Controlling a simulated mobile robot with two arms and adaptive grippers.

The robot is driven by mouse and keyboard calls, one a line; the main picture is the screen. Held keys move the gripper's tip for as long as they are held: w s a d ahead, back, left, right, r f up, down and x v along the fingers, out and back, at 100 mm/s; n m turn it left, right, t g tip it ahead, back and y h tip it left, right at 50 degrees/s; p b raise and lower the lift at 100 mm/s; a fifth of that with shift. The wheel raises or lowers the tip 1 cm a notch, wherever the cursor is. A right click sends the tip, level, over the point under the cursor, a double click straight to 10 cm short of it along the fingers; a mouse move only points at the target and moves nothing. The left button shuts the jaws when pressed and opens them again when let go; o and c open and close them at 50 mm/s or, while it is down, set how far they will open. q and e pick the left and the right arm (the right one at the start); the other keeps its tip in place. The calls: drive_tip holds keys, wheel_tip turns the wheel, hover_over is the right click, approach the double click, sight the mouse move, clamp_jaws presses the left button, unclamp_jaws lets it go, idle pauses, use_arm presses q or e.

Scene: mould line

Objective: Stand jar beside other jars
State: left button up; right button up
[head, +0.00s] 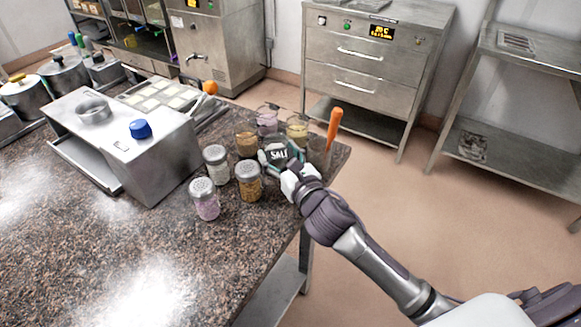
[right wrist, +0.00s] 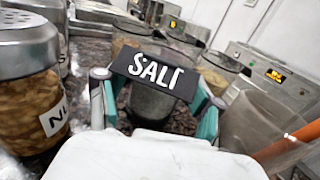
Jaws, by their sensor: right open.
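Jars with metal shaker lids stand on the speckled counter: a pink one (head: 205,203), a pale one (head: 216,168) and a brown one (head: 248,185). A brown-filled jar also shows large at the left of the right wrist view (right wrist: 30,95). My right gripper (head: 281,158) is open at the right end of this group. A dark plate lettered SALT (right wrist: 155,75) shows across its fingers, with a dark grey rounded container (right wrist: 155,104) partly hidden behind it. I cannot tell whether the plate is fixed to that container. My left gripper is out of view.
Glass containers with pink (head: 267,117), yellowish (head: 297,127) and brown (head: 245,143) contents stand close behind. A clear cup (head: 318,152) with an orange-handled tool (head: 334,125) is at the counter's right edge. A steel box (head: 150,165) stands left; the front counter is clear.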

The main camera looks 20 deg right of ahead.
drive_tip(key=s, duration=0.3)
drive_tip(key=s+d, duration=0.1)
drive_tip(key=s, duration=0.3)
drive_tip(key=s+b, duration=0.1)
drive_tip(key=s, duration=0.3)
drive_tip(key=shift+s+d, duration=0.1)
drive_tip(key=shift+d, duration=0.2)
